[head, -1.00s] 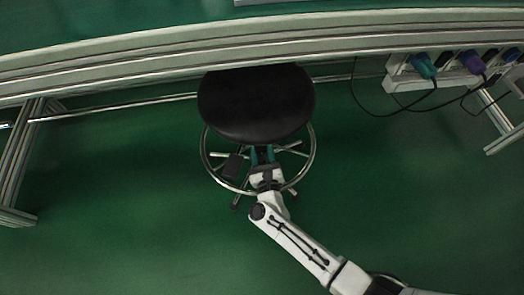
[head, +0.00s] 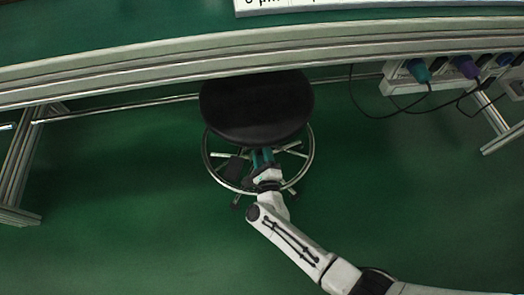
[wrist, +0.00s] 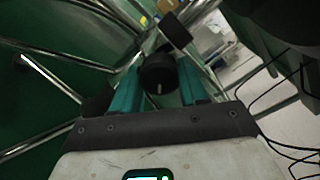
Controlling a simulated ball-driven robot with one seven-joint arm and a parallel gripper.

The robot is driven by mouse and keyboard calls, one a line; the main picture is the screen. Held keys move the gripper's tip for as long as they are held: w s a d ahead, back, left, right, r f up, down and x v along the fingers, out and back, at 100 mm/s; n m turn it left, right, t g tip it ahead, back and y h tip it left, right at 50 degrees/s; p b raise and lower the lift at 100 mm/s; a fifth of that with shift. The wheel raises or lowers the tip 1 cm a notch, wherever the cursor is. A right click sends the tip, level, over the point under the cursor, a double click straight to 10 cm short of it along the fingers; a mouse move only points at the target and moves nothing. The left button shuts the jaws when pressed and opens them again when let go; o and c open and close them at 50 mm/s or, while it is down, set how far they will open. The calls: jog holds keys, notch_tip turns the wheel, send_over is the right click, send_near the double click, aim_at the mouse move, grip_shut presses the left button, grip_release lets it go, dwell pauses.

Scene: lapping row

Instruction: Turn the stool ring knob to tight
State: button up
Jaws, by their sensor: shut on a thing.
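A stool with a round black seat (head: 256,106) stands under the front edge of the bench, with a chrome foot ring (head: 310,160) below the seat. My gripper (head: 262,156) reaches under the seat from the front. In the wrist view my gripper's teal fingers (wrist: 160,85) stand on both sides of the round black knob (wrist: 158,73), shut on it. The knob has a short pale mark on its face. In the head view the knob is hidden by the seat and gripper.
The bench's front rail (head: 150,75) runs across above the stool. A power strip (head: 408,80) with teal and purple plugs and hanging black cables is at right. A bench leg (head: 25,165) stands at left. The green floor in front is clear.

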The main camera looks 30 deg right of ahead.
jog(key=shift+r+n+p, duration=0.15)
jog(key=shift+n+p, duration=1.4)
jog(key=shift+n, duration=5.95)
jog(key=o, duration=1.1)
jog(key=shift+c, duration=0.2)
jog(key=p+v, duration=0.3)
jog(key=v, duration=0.7)
jog(key=shift+s+a, duration=0.15)
jog(key=shift+s, duration=0.25)
